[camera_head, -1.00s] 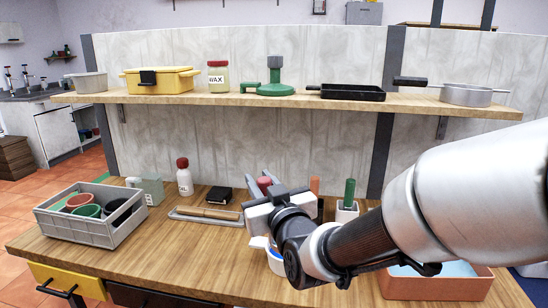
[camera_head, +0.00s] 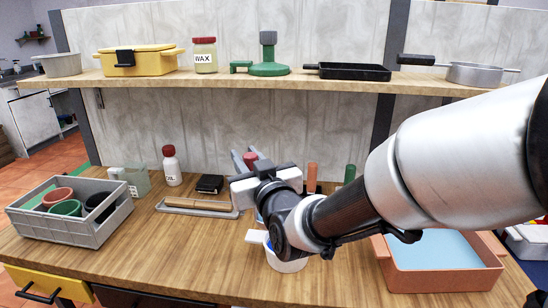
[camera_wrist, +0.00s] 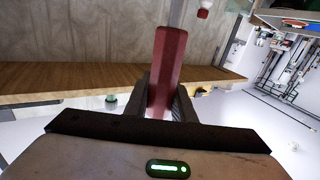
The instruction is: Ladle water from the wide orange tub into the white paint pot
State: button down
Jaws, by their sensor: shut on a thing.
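My gripper (camera_head: 247,162) is shut on a red handle, which shows between the fingers in the wrist view (camera_wrist: 167,65). A thin grey shaft runs on from the handle's far end; the ladle's bowl cannot be made out. In the head view my gripper is above the bench, and only a bit of red shows between its fingers. The white paint pot (camera_head: 288,265) stands on the bench below my wrist, partly hidden by my arm, with a little blue showing. The wide orange tub (camera_head: 442,281) stands at the right, holding pale blue water (camera_head: 440,248).
A grey crate (camera_head: 75,233) with several pots is at the left. A white bottle with a red cap (camera_head: 172,170), a black box (camera_head: 210,184) and a tray with a wooden roller (camera_head: 196,207) stand behind. A loaded shelf (camera_head: 290,80) crosses above.

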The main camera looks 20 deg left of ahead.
jog(key=f, duration=0.1)
jog(key=w+d+f+m, duration=0.1)
jog(key=f+m, duration=0.1)
jog(key=shift+w+d+f, duration=0.15)
jog(key=shift+w+f, duration=0.05)
jog(key=shift+f, duration=0.15)
dwell(0.3)
jog(key=shift+w+d+f+m, duration=0.2)
jog(key=shift+w+d+m, duration=1)
jog(key=shift+d+m, duration=0.15)
jog(key=shift+w+d+f+m, duration=0.2)
jog(key=shift+w+d+m, duration=0.65)
jog(key=shift+m, duration=0.1)
jog(key=shift+w+d+f+m, duration=0.5)
jog(key=shift+w+d+m, duration=0.3)
jog(key=shift+d+m, duration=0.1)
jog(key=shift+w+d+f+m, duration=0.5)
jog(key=shift+w+d+m, duration=0.25)
jog(key=shift+m, duration=0.15)
dwell(1.0)
